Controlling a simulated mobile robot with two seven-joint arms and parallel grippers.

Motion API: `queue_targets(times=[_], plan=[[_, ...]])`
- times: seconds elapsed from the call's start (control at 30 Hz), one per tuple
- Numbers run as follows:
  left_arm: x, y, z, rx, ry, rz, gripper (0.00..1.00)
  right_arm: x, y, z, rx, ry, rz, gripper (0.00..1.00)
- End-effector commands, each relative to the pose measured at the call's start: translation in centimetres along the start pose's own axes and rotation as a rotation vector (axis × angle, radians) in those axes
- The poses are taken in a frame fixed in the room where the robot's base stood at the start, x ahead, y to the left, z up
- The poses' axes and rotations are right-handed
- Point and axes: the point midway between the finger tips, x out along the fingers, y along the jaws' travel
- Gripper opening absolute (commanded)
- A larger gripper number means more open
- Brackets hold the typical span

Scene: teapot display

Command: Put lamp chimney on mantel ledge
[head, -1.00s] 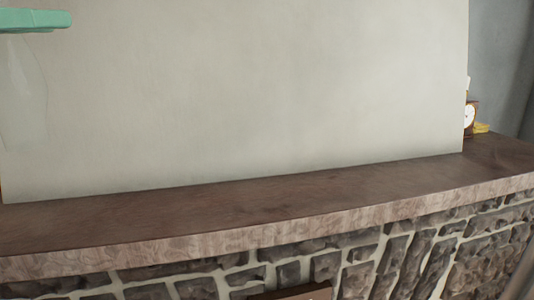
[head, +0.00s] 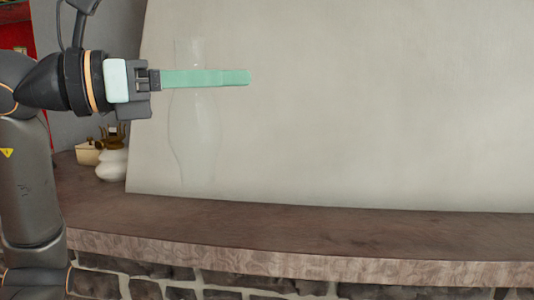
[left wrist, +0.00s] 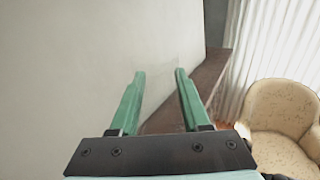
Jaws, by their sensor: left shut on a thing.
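The lamp chimney (head: 193,140) is a clear glass tube with a bulge, upright and faint against the pale wall in the head view. My left gripper (head: 235,77) is shut on its upper part, with the green fingers level and pointing right. The chimney's lower end shows just above or in front of the mantel ledge (head: 330,231); I cannot tell whether it touches. In the left wrist view, the green fingers (left wrist: 160,75) stand apart with the glass barely visible between them. The ledge (left wrist: 205,80) runs below. My right gripper is out of view.
A white round pot (head: 112,165) and a cream box (head: 88,152) stand at the ledge's left end, beyond my left arm. The middle and right of the ledge are clear. A cream armchair (left wrist: 283,115) stands at the right in the left wrist view.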

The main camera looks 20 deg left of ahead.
Motion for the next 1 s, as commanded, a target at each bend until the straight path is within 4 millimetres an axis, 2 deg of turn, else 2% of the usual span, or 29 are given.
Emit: queue_targets(times=[0.2, 0.4, 0.73, 0.9, 1.0], plan=[[4.0, 4.0, -2.5, -0.009, 0.002, -0.003, 0.00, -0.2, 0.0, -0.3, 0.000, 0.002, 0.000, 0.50], [6.0, 6.1, -6.2, -0.006, 0.001, -0.001, 0.00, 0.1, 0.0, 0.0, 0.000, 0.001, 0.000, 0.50], [7.5, 7.6, -8.9, -0.004, 0.001, 0.000, 0.00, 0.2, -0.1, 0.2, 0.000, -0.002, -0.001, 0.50], [7.4, 7.5, -11.0, -0.002, 0.000, 0.000, 0.00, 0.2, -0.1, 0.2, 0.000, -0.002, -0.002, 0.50], [7.3, 7.5, -11.4, 0.000, -0.001, 0.001, 0.00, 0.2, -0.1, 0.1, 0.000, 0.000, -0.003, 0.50]])
